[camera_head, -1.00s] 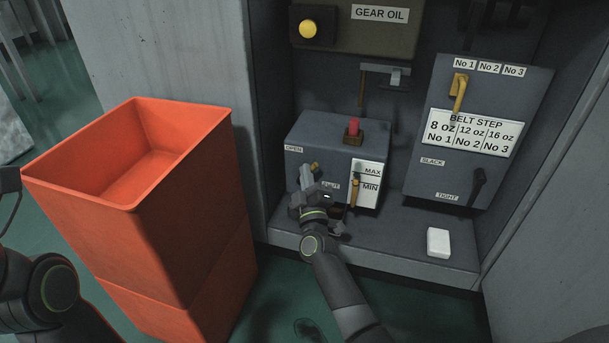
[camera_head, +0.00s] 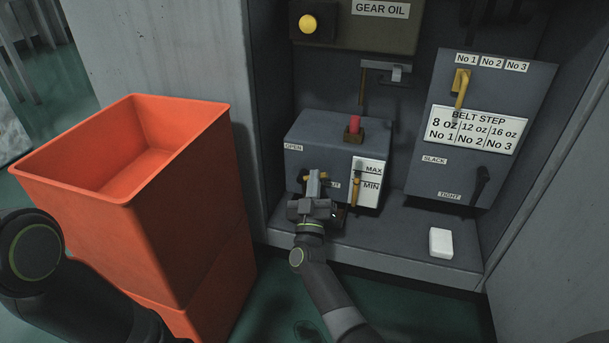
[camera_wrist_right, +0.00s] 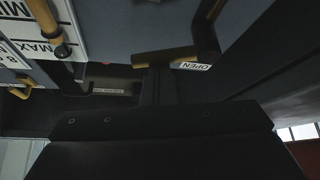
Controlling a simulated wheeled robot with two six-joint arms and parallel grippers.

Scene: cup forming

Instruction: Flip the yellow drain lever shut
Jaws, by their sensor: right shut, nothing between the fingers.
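The yellow drain lever (camera_head: 324,176) is on the front of the grey box, between the OPEN label (camera_head: 293,147) and the partly covered SHUT label. It is partly hidden behind my right gripper (camera_head: 312,183), which is shut and empty, with its fingers pointing at the box. In the right wrist view the lever (camera_wrist_right: 178,57) crosses in front of my shut fingers (camera_wrist_right: 160,72), dark with yellow parts, near the upside-down OPEN label (camera_wrist_right: 194,67). I cannot tell whether the fingers touch it. My left arm shows at lower left, its gripper out of view.
A MAX/MIN gauge (camera_head: 357,182) with a yellow-brown part is just right of the lever. A red button (camera_head: 354,126) tops the box. A white block (camera_head: 440,242) lies on the ledge. An orange bin (camera_head: 185,220) stands close on the left.

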